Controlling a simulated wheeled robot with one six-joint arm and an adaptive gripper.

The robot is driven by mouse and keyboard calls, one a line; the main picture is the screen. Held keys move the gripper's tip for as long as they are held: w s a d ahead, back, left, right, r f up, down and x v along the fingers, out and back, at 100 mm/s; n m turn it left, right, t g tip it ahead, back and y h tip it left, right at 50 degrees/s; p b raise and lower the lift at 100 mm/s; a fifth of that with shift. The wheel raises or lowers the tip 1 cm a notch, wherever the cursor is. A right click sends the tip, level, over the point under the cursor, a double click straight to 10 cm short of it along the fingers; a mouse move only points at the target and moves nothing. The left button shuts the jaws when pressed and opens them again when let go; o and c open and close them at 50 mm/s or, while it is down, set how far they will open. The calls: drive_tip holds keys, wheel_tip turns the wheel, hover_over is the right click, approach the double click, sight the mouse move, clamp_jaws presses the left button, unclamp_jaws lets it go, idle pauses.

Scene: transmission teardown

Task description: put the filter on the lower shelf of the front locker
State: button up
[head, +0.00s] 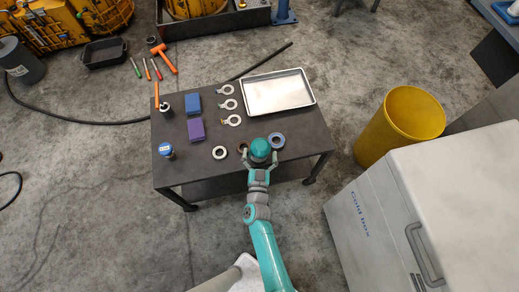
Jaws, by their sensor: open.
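A dark green round-topped object (260,149), which looks like the filter, stands near the front edge of the grey cart (200,170). My gripper (260,156) reaches in from below in the picture. Its fingers are open, one on each side of the green object. I cannot tell whether they touch it. The gripper and wrist hide its near side. A blue ring (277,140) is just to the right and a small brown ring (242,147) just to the left. I cannot make out the front locker or its lower shelf.
The cart also holds a metal tray (278,92), a blue block (193,103), a purple block (196,129), several rings and a small jar (166,150). A yellow bin (401,125) and a white cold box (430,210) stand right.

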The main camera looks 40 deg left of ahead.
drive_tip(key=shift+x, duration=1.05)
drive_tip(key=c, duration=1.7)
drive_tip(key=shift+r, duration=5.05)
drive_tip(key=shift+s, duration=0.1)
